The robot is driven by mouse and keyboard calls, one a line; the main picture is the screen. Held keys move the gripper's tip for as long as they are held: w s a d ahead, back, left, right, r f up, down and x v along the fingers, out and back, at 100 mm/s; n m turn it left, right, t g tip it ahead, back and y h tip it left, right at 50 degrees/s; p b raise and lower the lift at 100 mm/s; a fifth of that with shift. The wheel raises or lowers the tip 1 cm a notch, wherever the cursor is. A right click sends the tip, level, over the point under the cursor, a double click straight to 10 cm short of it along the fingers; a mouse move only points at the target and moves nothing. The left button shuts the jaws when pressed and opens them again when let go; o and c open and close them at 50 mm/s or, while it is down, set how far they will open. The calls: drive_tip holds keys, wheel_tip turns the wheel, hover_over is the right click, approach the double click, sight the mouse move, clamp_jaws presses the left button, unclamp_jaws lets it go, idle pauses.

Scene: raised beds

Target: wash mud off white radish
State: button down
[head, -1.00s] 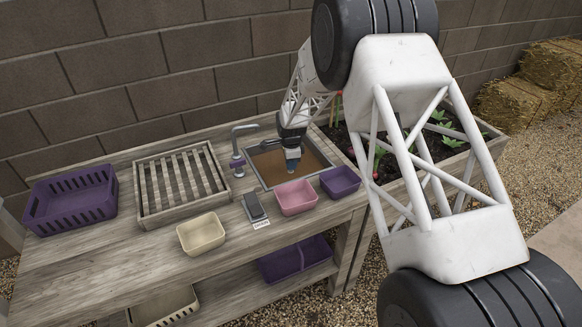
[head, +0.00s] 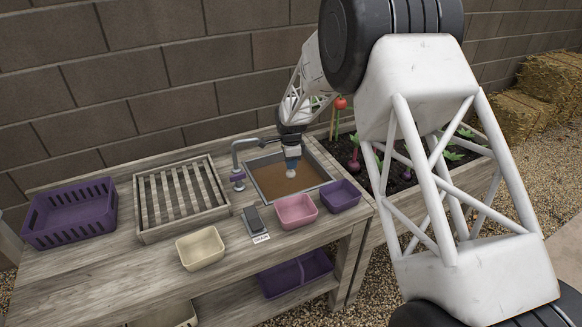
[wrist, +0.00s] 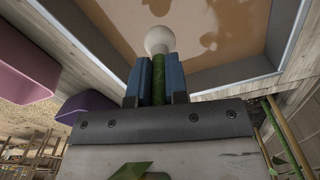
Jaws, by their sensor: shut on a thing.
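My gripper (head: 291,160) is shut on the green stem of the white radish (wrist: 159,39). In the wrist view, its blue fingers (wrist: 157,80) grip the stem on both sides, with the round bulb beyond the fingertips. The bulb looks pale, with no clear mud on the side I see; its far side is hidden. In the head view, the radish (head: 291,173) hangs below the fingers, over the sink basin (head: 259,186). The basin holds brown water (head: 285,186), and darker brown patches show there in the wrist view. The tap (head: 236,165) stands at the basin's left.
A slatted wooden rack (head: 152,206) and a purple crate (head: 34,222) are left of the tap. Cream (head: 201,252), pink (head: 297,213) and purple (head: 341,196) tubs line the front. A planted bed (head: 405,182) lies right of the basin.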

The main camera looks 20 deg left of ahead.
drive_tip(key=shift+r, duration=3.5)
drive_tip(key=shift+d, duration=0.1)
